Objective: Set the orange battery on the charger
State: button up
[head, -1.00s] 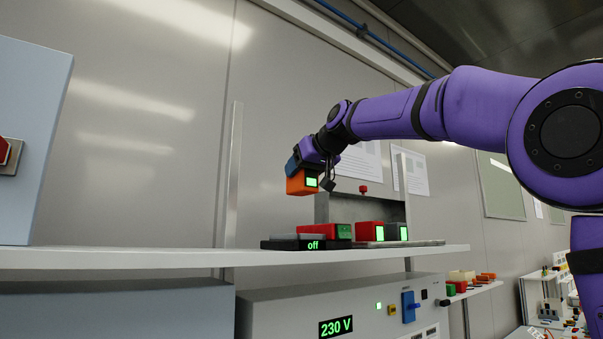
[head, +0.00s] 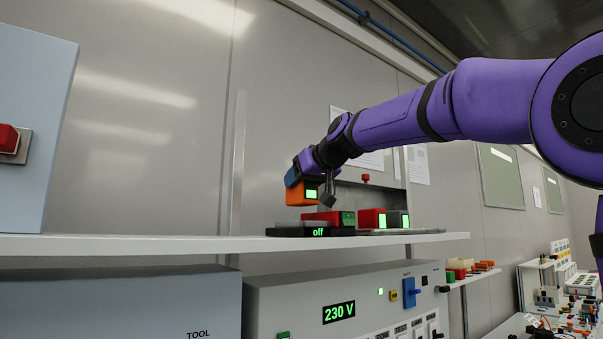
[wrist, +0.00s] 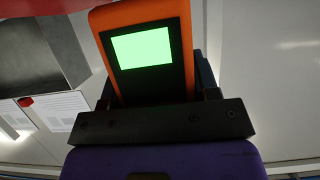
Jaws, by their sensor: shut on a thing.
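The orange battery (head: 296,195) has a lit green screen and hangs in my gripper (head: 308,178), which is shut on it. In the wrist view the orange battery (wrist: 148,50) fills the space between the fingers, its screen facing the camera. The charger (head: 298,231) is a low black unit on the shelf with a green "off" readout. The held battery is above it. A red battery (head: 325,217) sits at or behind the charger, just below the orange one; the head view does not show clearly whether they touch.
On the white shelf (head: 150,244), another red battery (head: 371,219) and a dark grey one (head: 397,219) stand on a grey plate right of the charger. A blue-grey box (head: 40,130) stands at the left. The shelf between box and charger is clear.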

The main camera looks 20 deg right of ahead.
aim_at(302, 206)
jog(key=shift+f, duration=2.2)
jog(key=o, duration=1.2)
jog(key=v, duration=1)
jog(key=shift+s+d+r, duration=0.1)
jog(key=shift+s, duration=0.25)
jog(key=s+d+f+m+g+h, duration=0.1)
jog(key=s+f+g, duration=0.1)
jog(key=s+f, duration=0.7)
jog(key=s+d+f+m+g+h, duration=0.1)
jog(key=s+f+g, duration=0.2)
jog(key=s+f, duration=0.6)
jog(key=s+d+f+m+g+h, duration=0.1)
jog(key=s+f+g+h, duration=0.1)
jog(key=s+f, duration=0.8)
jog(key=shift+d+f+m+g, duration=0.15)
jog(key=shift+d+f, duration=0.05)
jog(key=shift+f, duration=1.4)
jog(key=shift+d+f+m+g, duration=0.15)
jog(key=shift+d+f, duration=0.05)
jog(key=shift+f, duration=1.4)
